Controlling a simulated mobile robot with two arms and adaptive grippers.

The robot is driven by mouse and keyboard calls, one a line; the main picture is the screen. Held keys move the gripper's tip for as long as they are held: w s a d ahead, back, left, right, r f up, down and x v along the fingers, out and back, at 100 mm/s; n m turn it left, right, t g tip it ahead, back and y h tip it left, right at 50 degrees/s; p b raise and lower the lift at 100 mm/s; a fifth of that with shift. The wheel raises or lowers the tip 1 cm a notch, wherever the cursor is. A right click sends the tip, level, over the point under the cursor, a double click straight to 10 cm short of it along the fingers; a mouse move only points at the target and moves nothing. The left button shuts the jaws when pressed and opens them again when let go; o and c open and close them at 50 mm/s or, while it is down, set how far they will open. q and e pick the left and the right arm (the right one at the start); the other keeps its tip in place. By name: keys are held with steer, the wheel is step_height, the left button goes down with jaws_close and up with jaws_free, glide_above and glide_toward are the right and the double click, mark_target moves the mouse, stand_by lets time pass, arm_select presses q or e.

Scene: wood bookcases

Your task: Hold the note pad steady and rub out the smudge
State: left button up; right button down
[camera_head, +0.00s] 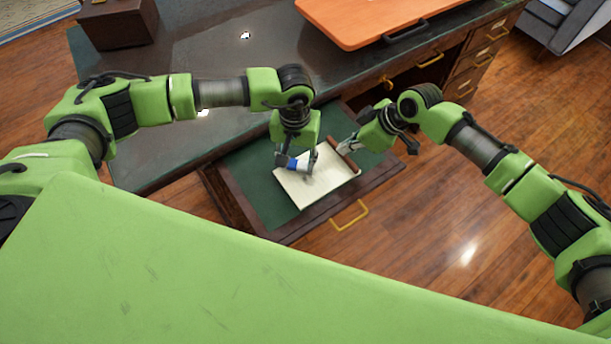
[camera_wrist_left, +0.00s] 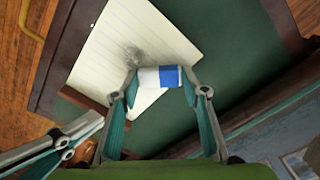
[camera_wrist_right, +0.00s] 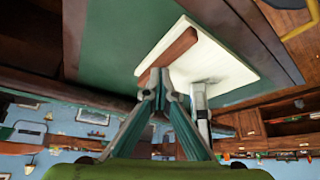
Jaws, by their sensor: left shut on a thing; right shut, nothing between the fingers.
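The note pad (camera_head: 322,184) lies in an open green-lined drawer. Its lined page (camera_wrist_left: 100,45) bears a dark grey smudge (camera_wrist_left: 140,58). My left gripper (camera_head: 297,163) is shut on a blue-and-white eraser (camera_wrist_left: 160,77) over the pad, close beside the smudge; whether the eraser touches the page I cannot tell. My right gripper (camera_head: 347,146) is shut and empty, its tips (camera_wrist_right: 163,82) at the pad's edge by the brown strip (camera_wrist_right: 172,52); the right wrist view cannot confirm contact. The smudge is hard to see in the head view.
The drawer (camera_head: 272,236) has raised dark wood walls and a brass handle (camera_head: 349,216). The desk top (camera_head: 262,62) is behind it, with an orange board (camera_head: 365,15) and a dark wooden box (camera_head: 118,22). Green lining (camera_head: 262,185) is bare left of the pad.

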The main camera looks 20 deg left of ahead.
mark_target(305, 179)
arm_select(q)
steer(key=shift+s+d+f, duration=0.15)
steer(key=shift+s+d, duration=0.5)
steer(key=shift+d, duration=0.1)
steer(key=shift+s+d+f, duration=0.1)
steer(key=shift+s+d, duration=0.5)
steer(key=shift+d, duration=0.15)
arm_select(e)
steer(key=shift+s+d+f, duration=0.2)
steer(key=shift+f, duration=0.15)
arm_select(q)
steer(key=shift+s+d, duration=1.15)
steer(key=shift+d, duration=0.25)
arm_select(e)
steer(key=shift+a, duration=0.1)
